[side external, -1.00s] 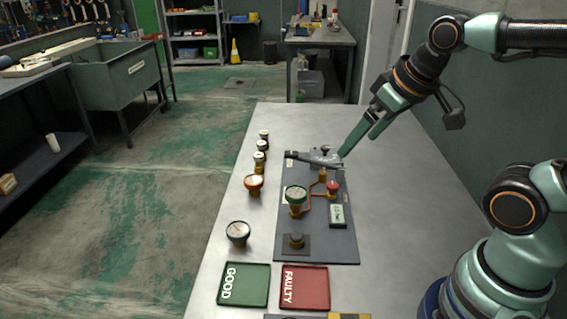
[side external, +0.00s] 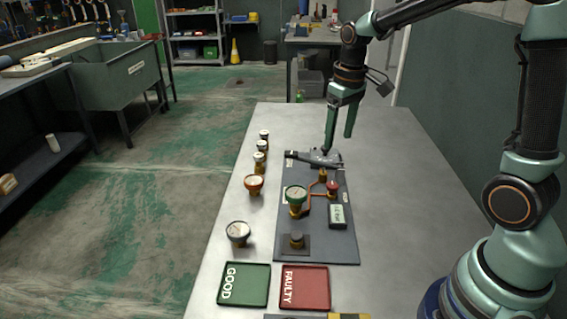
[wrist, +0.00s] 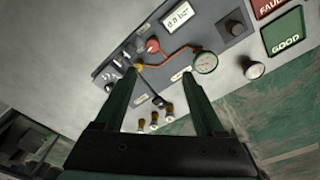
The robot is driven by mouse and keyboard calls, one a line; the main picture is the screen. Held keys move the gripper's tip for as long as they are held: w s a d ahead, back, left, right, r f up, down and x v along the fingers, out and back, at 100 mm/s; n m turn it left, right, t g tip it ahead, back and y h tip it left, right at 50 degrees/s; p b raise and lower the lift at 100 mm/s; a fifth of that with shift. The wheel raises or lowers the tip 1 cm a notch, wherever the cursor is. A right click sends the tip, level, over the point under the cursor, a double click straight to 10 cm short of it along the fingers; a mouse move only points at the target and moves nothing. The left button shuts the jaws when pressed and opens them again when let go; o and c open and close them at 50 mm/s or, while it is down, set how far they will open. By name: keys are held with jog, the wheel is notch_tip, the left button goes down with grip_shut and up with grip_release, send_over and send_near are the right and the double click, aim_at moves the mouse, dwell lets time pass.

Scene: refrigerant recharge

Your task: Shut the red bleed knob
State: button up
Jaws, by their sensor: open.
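The red bleed knob (side external: 333,187) sits on the right side of the dark panel (side external: 325,243), just above the digital display (side external: 338,215). It also shows as a red disc in the wrist view (wrist: 152,46). My gripper (side external: 338,145) is open and points down above the far end of the panel, beyond the knob and apart from it. In the wrist view its two green fingers (wrist: 160,82) are spread with nothing held between them. A green-rimmed gauge (side external: 296,195) stands on the panel left of the knob, joined by copper pipe (side external: 312,193).
Several loose gauges (side external: 238,233) stand along the table's left side. A green GOOD tray (side external: 262,285) and a red FAULTY tray (side external: 305,287) lie at the near end. A grey tool-like fitting (side external: 318,158) lies at the panel's far end. The table's right side is clear.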

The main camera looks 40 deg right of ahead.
aim_at(333, 184)
jog(key=shift+g, duration=0.5)
jog(key=f, duration=0.5)
jog(key=w+d+f, duration=0.1)
jog(key=f, duration=0.4)
jog(key=d+f, duration=0.1)
jog(key=f, duration=0.4)
jog(key=shift+w+f, duration=0.25)
jog(key=shift+w, duration=0.05)
grip_shut()
